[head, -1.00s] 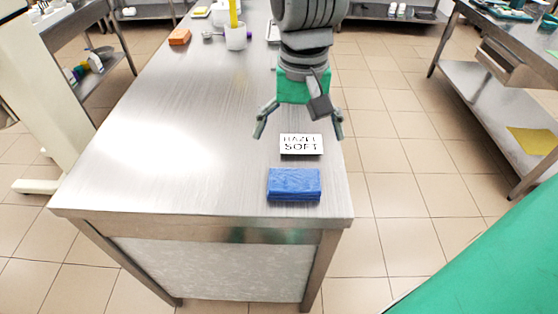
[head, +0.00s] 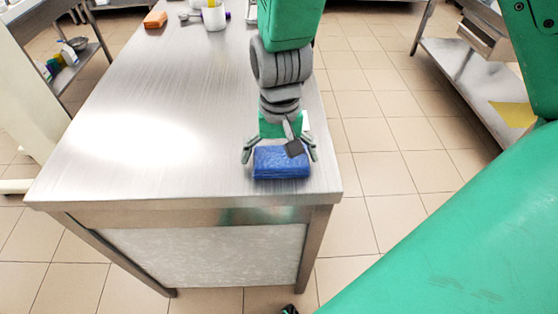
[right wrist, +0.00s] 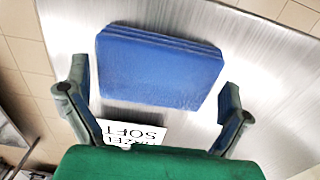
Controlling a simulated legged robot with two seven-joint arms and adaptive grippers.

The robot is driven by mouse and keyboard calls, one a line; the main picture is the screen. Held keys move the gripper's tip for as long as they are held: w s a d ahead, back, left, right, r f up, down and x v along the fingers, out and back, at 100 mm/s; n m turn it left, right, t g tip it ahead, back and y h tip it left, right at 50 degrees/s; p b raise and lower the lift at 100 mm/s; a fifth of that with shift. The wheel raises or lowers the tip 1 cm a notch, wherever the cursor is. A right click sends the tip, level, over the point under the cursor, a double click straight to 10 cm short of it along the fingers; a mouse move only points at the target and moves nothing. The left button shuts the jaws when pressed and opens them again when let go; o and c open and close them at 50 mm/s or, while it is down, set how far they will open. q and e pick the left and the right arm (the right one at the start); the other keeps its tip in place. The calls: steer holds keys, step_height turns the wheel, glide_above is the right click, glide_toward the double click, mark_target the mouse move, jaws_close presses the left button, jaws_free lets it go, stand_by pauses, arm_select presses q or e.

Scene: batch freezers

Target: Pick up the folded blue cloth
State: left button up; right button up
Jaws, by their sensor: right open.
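The folded blue cloth (head: 281,164) lies flat on the steel table near its front right corner. In the right wrist view the cloth (right wrist: 160,68) fills the upper middle, its layered edge at the top. My right gripper (head: 280,158) is open over the cloth, with one finger on each side. In the right wrist view the fingers of the right gripper (right wrist: 155,105) stand apart, left and right of the cloth, and do not appear to grip it. A white label card (right wrist: 135,133) lies beside the cloth, partly hidden by the gripper. My left gripper is not in view.
The steel table (head: 150,110) is clear to the left of the cloth. An orange block (head: 155,20) and a white cup (head: 214,17) stand at its far end. Its front edge is close to the cloth. A steel shelf unit (head: 470,85) stands to the right across the floor.

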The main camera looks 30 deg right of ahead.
mark_target(280, 156)
steer(key=shift+f, duration=0.25)
steer(key=c, duration=0.8)
steer(key=shift+c, duration=0.2)
steer(key=shift+r, duration=0.2)
step_height(280, 156, up, 10)
steer(key=shift+f+p, duration=0.1)
steer(key=shift+p, duration=0.85)
steer(key=shift+o, duration=0.6)
